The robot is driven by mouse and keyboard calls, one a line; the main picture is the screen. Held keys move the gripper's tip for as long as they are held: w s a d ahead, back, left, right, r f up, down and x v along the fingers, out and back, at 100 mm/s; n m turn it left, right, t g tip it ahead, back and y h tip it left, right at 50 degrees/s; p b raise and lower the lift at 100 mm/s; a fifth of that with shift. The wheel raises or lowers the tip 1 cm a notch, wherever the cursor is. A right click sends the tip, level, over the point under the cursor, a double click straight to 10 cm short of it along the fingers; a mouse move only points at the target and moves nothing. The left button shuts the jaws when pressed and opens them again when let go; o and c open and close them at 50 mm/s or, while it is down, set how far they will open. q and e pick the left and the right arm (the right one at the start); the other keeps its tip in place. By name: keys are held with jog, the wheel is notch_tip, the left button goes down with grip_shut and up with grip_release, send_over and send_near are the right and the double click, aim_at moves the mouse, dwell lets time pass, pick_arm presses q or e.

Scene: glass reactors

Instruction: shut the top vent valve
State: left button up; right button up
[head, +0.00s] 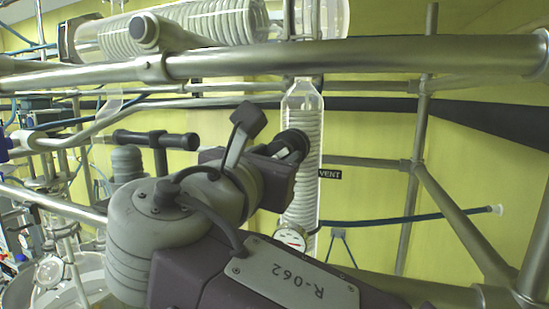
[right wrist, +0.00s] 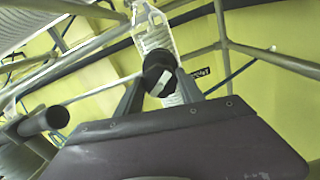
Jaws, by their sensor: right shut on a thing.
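A round black valve knob (head: 297,138) sits in front of a vertical glass column with a coil inside (head: 305,110), near a black "VENT" label (head: 330,174). My right gripper (head: 289,148) reaches it from the left and partly hides it. In the right wrist view the knob (right wrist: 158,70) shows a pale bar on its face. The two fingers of my right gripper (right wrist: 157,84) lie on either side of it, shut on it. The valve body behind the knob is hidden. My left gripper is in neither view.
A thick metal rail (head: 350,57) crosses above my right gripper, with a horizontal glass coil condenser (head: 200,25) above it. A black T-shaped bar (head: 157,140) stands left of the gripper. A pressure gauge (head: 291,237) sits below, and a diagonal metal tube (head: 460,222) at right.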

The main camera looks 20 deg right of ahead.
jog(key=shift+m+b, duration=0.85)
jog(key=shift+m, duration=2.25)
jog(key=shift+r, duration=0.1)
jog(key=o, duration=1.2)
jog(key=shift+c, duration=0.2)
jog(key=shift+o, duration=1.2)
jog(key=shift+w+d, duration=0.1)
jog(key=shift+w, duration=0.05)
jog(key=shift+w+d+f, duration=0.2)
jog(key=shift+w, duration=0.25)
jog(key=b+v, duration=0.1)
jog(key=v, duration=0.8)
